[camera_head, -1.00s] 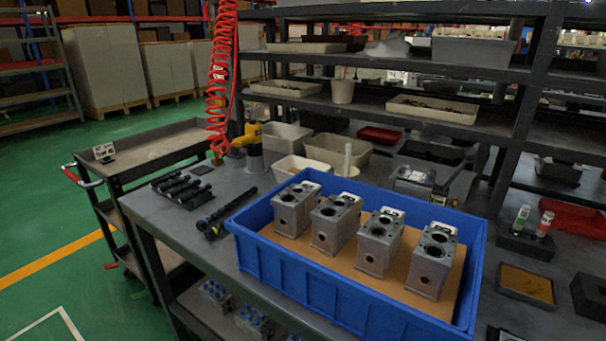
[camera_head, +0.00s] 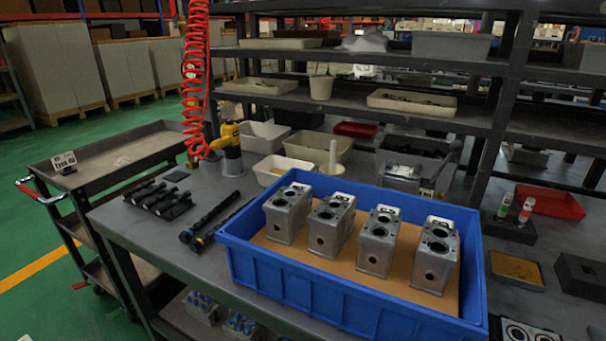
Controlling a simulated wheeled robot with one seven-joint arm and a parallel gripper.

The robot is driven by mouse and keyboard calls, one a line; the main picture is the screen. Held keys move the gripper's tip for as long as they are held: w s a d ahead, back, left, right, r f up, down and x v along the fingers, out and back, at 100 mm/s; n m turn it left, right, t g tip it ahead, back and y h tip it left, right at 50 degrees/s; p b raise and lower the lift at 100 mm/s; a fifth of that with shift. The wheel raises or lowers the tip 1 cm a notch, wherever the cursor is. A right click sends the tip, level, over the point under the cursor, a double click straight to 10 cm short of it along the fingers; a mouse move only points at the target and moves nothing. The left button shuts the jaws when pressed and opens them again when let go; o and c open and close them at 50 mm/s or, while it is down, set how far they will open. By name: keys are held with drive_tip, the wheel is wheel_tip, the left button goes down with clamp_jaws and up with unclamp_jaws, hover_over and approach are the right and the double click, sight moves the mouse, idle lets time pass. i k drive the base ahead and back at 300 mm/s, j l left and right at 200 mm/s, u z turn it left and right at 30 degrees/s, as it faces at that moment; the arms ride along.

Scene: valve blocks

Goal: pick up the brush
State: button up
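I cannot pick out a brush for certain. A thin white upright rod (camera_head: 333,158) stands by the small bins at the back of the bench; I cannot tell whether it is a brush handle. Dark rod-shaped tools (camera_head: 212,222) lie on the bench left of the blue crate (camera_head: 342,311). Several grey metal valve blocks (camera_head: 331,228) stand in a row on the crate's brown floor. My gripper is not in view.
The grey workbench (camera_head: 150,231) has bare room at its front left. Black parts in a holder (camera_head: 160,200), a yellow tool (camera_head: 230,145) and a red coiled hose (camera_head: 195,80) are at left. A cart (camera_head: 105,155) stands beside the bench; shelving (camera_head: 440,120) rises behind.

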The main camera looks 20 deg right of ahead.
sight(333, 143)
drive_tip(key=i+j, duration=0.45)
drive_tip(key=i, duration=0.15)
drive_tip(key=i+j+u, duration=0.15)
drive_tip(key=i+j, duration=0.3)
drive_tip(key=i, duration=0.15)
